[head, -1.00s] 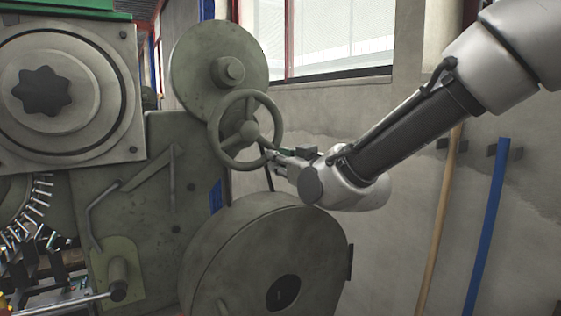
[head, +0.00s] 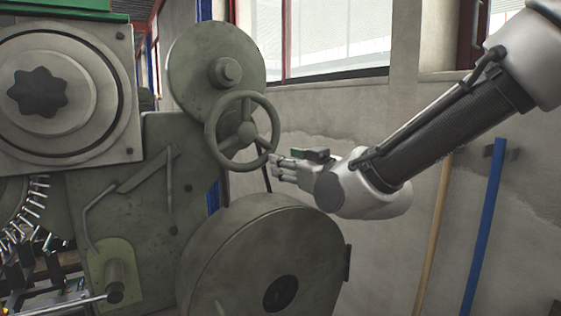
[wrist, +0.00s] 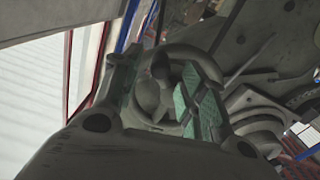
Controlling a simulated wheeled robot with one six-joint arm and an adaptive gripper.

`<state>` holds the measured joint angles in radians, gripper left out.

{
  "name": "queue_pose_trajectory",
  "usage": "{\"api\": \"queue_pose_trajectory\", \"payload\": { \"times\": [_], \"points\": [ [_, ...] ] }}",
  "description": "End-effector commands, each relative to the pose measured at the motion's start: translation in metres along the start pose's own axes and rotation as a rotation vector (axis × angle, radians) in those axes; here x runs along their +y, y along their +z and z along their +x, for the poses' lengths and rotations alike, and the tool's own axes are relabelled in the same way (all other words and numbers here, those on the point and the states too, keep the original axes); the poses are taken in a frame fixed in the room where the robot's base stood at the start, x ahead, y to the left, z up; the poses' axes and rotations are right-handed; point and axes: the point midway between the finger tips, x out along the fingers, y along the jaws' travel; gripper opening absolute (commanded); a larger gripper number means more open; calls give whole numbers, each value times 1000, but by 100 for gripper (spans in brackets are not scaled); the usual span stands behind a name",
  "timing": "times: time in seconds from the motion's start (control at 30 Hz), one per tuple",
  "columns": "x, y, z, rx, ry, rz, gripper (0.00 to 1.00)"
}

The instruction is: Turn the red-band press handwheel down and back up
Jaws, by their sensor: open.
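The grey-green handwheel (head: 247,132) sits on the side of the press (head: 140,195), in front of a round disc. It has a thick rim, a hub and three spokes. No red band shows clearly on it. My gripper (head: 274,168) is open, just off the lower right of the rim; whether a fingertip touches the rim cannot be told. In the wrist view, the handwheel (wrist: 150,95) shows between and beyond my two green-padded fingers (wrist: 160,85), which partly cover it.
A large round drum housing (head: 235,245) stands below the handwheel and my gripper. A star-shaped knob (head: 38,92) is on the left. The concrete wall (head: 330,135) is behind. A wooden pole and a blue pole (head: 485,230) lean at right.

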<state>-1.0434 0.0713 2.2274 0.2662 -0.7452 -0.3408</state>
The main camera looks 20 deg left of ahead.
Motion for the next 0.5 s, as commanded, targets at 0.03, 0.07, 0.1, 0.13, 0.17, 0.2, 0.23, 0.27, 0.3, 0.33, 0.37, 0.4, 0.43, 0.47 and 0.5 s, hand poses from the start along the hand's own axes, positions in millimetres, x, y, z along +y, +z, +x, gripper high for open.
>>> {"api": "queue_pose_trajectory", "payload": {
  "times": [0.03, 0.07, 0.1, 0.13, 0.17, 0.2, 0.23, 0.27, 0.3, 0.33, 0.37, 0.4, 0.43, 0.47, 0.5],
  "points": [
    [0, -1, -13, 2, -1, 0, 42],
    [0, -2, -20, 3, -1, 0, 42],
    [0, -2, -29, 3, -1, -1, 42],
    [0, -2, -36, 4, -1, -1, 42],
    [0, -1, -42, 3, -1, -1, 42],
    [0, -1, -50, 3, 0, 0, 42],
    [0, -1, -55, 3, -1, 0, 42],
    [0, -1, -60, 4, -1, 0, 42],
    [0, -1, -65, 2, -1, 0, 42],
    [0, -1, -68, 3, -1, 0, 42],
    [0, -1, -71, 3, -1, -1, 42],
    [0, 0, -75, 2, -1, -1, 42],
    [0, 0, -76, 1, -1, -1, 42],
    [0, 0, -78, 1, 0, -1, 42],
    [0, 0, -79, 2, 0, -1, 42]
  ]
}}
